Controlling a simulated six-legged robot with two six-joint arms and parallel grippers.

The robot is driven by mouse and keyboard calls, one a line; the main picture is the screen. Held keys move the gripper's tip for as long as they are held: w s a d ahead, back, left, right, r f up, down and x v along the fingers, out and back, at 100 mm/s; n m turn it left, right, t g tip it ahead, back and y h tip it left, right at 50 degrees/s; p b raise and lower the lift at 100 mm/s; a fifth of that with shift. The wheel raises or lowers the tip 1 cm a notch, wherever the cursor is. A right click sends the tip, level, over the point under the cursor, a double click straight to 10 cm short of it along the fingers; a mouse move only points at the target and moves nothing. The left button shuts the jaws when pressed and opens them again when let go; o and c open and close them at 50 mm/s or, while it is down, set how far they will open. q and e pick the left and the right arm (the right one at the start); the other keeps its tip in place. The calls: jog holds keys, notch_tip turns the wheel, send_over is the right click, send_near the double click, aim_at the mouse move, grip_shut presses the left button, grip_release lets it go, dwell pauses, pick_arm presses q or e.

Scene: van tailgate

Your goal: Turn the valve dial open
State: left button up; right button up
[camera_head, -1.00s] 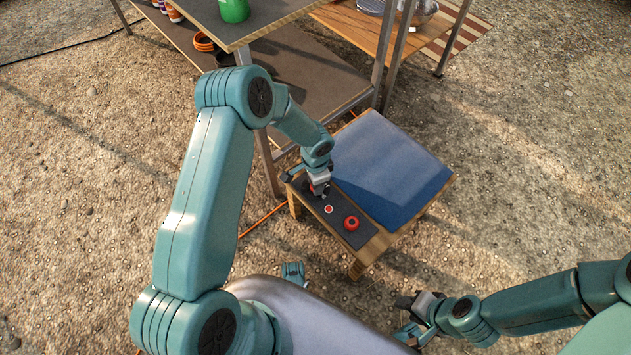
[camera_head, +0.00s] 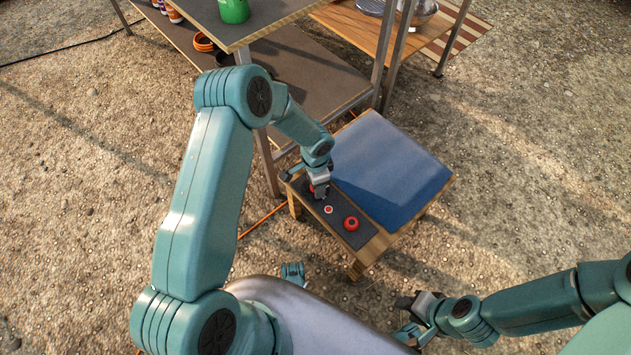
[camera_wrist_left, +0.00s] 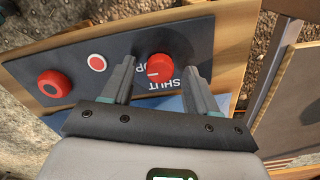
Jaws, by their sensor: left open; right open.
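The valve dial (camera_wrist_left: 160,67) is a round red knob with a white mark that points left in the left wrist view. Upside-down white lettering beside it reads SHUT, and partly hidden letters look like OP. My left gripper (camera_wrist_left: 159,80) is open, with one finger on each side of the dial. I cannot tell whether the fingers touch it. In the head view, my left gripper (camera_head: 320,191) is over the far end of the dark panel (camera_head: 341,221) and mostly hides the dial. My right gripper (camera_head: 411,316) is open and empty, low at the right, away from the panel.
A red-and-white button (camera_head: 328,210) and a red mushroom knob (camera_head: 351,223) sit on the same panel. A blue pad (camera_head: 385,170) covers the rest of the small wooden table. A metal-legged shelf (camera_head: 310,80) stands close behind the left arm.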

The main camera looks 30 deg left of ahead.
pick_arm(q)
notch_tip(320, 180, up, 16)
jog(key=p, duration=0.5)
jog(key=s+d+f+n+h, duration=0.1)
jog(key=s+d+f+n, duration=0.25)
jog(key=s, duration=0.35)
jog(key=s+d+f+n+h, duration=0.2)
jog(key=s+d+n, duration=0.1)
jog(key=s+d, duration=0.3)
jog(key=s+d+f+n+h, duration=0.1)
jog(key=s+d+f+n, duration=0.25)
jog(key=s, duration=0.45)
notch_tip(320, 180, up, 24)
jog(key=a+p, duration=0.1)
jog(key=p, duration=2.2)
jog(key=shift+w+p, duration=0.3)
